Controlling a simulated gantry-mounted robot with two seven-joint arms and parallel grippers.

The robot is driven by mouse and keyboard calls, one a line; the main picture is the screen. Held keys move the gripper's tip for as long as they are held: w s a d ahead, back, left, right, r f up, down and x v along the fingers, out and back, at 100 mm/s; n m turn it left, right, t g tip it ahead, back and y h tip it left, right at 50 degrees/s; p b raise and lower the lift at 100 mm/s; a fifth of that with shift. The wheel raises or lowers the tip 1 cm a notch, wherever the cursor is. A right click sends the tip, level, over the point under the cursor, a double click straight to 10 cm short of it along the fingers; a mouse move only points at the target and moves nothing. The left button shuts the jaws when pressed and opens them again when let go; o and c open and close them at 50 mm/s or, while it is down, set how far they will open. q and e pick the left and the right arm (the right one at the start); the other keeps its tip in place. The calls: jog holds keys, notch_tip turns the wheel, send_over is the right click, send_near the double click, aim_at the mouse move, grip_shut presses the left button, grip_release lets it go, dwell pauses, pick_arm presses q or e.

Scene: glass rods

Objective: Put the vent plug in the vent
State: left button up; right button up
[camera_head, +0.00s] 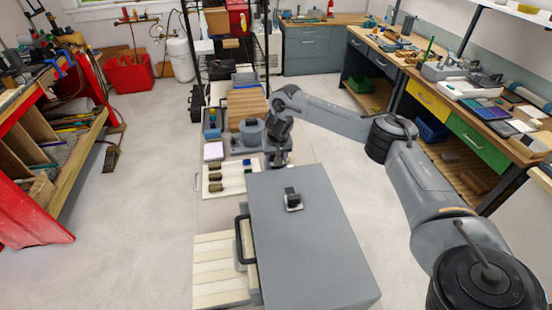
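A large grey box (308,245) stands at the lower middle of the head view. On its top is a small dark block with a pale square base (293,201), which looks like the vent plug. I cannot tell whether it sits in a vent hole or on top of one. My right arm reaches in from the right, and its gripper (278,160) hangs at the far edge of the box, apart from the block. Its fingers are too small and dark to tell whether they are open. My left gripper is not in view.
A black handle (241,240) sticks out at the box's left side, above pale slats (220,272). Behind the box, a white tray (206,168) holds several brown-ended pieces. A grey round-topped device (252,131) and wooden boards (246,105) stand farther back. The box top is otherwise clear.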

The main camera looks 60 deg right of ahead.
jog(key=shift+f, duration=0.55)
jog(key=shift+f, duration=0.2)
jog(key=shift+f, duration=0.1)
